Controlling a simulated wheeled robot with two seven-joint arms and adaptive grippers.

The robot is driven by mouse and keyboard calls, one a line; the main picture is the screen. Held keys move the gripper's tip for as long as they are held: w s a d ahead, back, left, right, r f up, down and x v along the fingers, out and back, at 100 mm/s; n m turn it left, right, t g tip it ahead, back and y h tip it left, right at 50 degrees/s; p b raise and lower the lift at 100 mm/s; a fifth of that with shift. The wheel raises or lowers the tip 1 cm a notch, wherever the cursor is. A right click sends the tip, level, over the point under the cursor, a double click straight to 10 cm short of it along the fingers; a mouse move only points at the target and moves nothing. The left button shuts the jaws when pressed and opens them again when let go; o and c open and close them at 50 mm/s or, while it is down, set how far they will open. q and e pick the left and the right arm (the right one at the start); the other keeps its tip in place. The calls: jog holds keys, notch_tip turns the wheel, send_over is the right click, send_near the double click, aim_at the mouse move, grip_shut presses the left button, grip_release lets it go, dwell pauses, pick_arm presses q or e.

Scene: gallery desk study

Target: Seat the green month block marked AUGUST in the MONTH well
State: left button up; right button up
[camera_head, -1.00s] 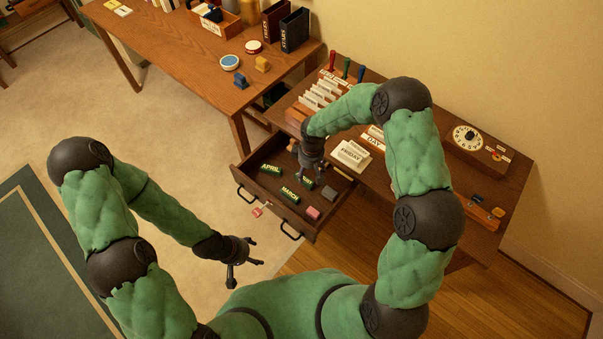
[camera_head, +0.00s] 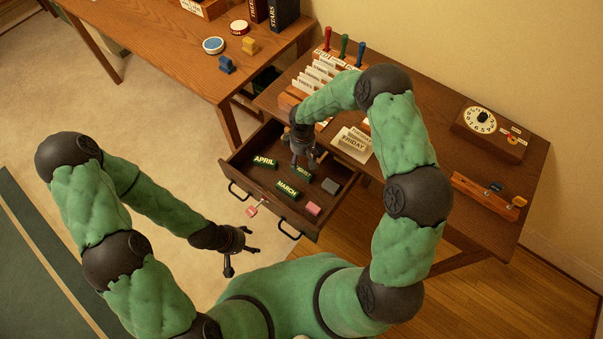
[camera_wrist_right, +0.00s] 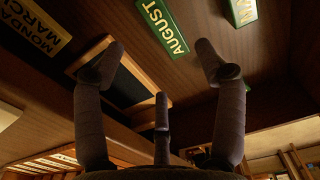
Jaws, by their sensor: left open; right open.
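The green AUGUST block (camera_wrist_right: 163,26) lies in the open drawer (camera_head: 240,178), its pale lettering up. In the right wrist view it is just beyond and between my right gripper's (camera_wrist_right: 161,52) spread fingertips, apart from them. In the head view my right gripper (camera_head: 303,160) is over the drawer and partly covers the block (camera_head: 304,171). It is open and empty. My left gripper (camera_head: 241,256) is open and empty, out in front of the drawer. I cannot make out the MONTH well for certain; a dark wood-framed recess (camera_wrist_right: 122,88) shows in the wrist view.
The drawer also holds green APRIL (camera_head: 263,160) and MARCH (camera_head: 287,190) blocks, a grey block (camera_head: 330,186) and a pink block (camera_head: 312,208).

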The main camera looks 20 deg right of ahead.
aim_at(303, 169)
jog(key=shift+f, duration=0.9)
jog(key=f, duration=0.1)
jog(key=f+b, duration=0.1)
jog(key=f, duration=0.1)
jog(key=f+b, duration=0.1)
jog(key=f, duration=0.1)
jog(key=shift+s, duration=0.35)
jog(key=c, duration=1.3)
